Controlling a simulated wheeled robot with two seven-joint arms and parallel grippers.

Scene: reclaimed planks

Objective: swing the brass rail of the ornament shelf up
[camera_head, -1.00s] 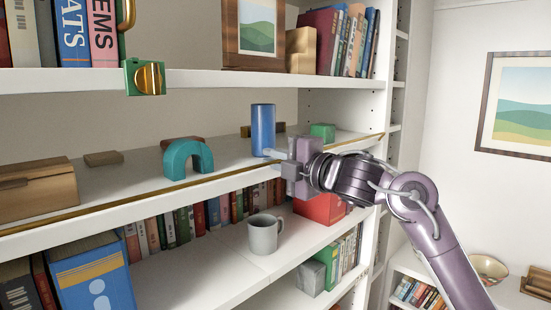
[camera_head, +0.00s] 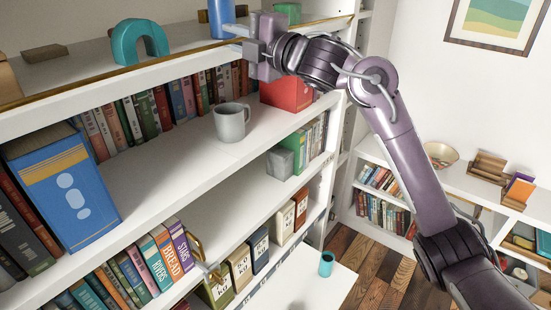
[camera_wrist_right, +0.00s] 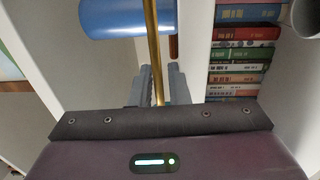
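The brass rail (camera_head: 130,69) runs low along the front edge of the white ornament shelf (camera_head: 60,112). My right gripper (camera_head: 236,36) reaches it from the right, just in front of the blue cylinder (camera_head: 221,14). The blue cylinder (camera_wrist_right: 125,18) is close beyond the fingertips. The exact finger contact is partly hidden by the gripper body. My left gripper is not in view.
A teal arch (camera_head: 139,42) and a green block (camera_head: 288,12) stand on the ornament shelf behind the rail. Below are a grey mug (camera_head: 231,122), a red box (camera_head: 287,93) and rows of books. The shelf side panel is close to my right arm.

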